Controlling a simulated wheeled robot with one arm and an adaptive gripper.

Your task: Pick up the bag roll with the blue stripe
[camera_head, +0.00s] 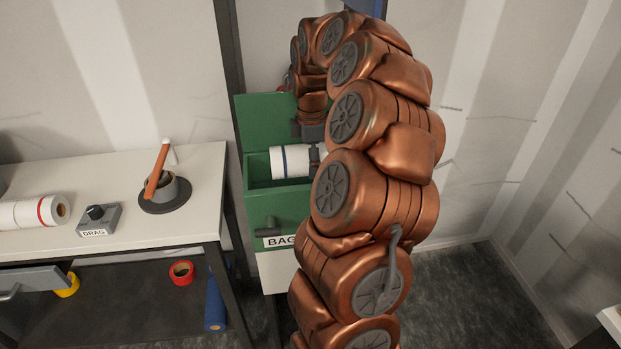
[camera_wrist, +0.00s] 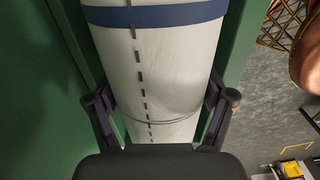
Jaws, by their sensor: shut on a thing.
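The white bag roll with the blue stripe (camera_head: 292,161) is at the green box (camera_head: 262,219), lying across its opening in the head view. In the wrist view the roll (camera_wrist: 160,60) fills the middle, with its blue stripe near the top and a dashed dark line along it. My gripper (camera_wrist: 162,108) has one finger on each side of the roll and is shut on it. In the head view my arm hides the gripper's right part and the roll's right end. I cannot tell whether the roll touches the box.
Tape rolls (camera_head: 181,272) and a blue roll (camera_head: 215,303) are below. The floor at right is clear.

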